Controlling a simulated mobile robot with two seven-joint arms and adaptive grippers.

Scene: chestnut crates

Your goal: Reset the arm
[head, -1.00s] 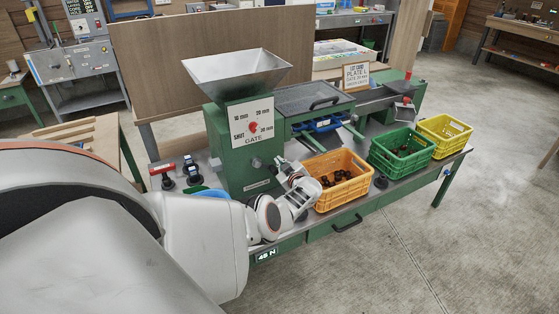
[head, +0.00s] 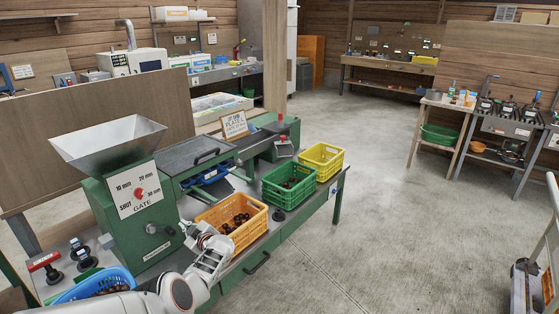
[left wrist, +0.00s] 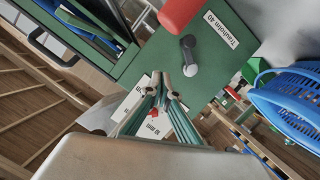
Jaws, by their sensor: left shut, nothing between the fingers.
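My left arm comes in low at the left of the head view, in front of the green machine. My left gripper (head: 212,238) is beside the near left corner of the orange crate (head: 228,240), which holds brown chestnuts. Whether it touches the crate is not clear. In the left wrist view the gripper's fingers (left wrist: 166,88) are together and empty, in front of the machine's green panel (left wrist: 228,62). My right gripper is not in view.
The green machine (head: 112,208) has a metal hopper (head: 108,142). A green crate (head: 289,186) and a yellow crate (head: 322,160) stand farther along the bench. A blue basket (head: 95,285) is at the near left; it also shows in the left wrist view (left wrist: 292,102). Open floor lies right.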

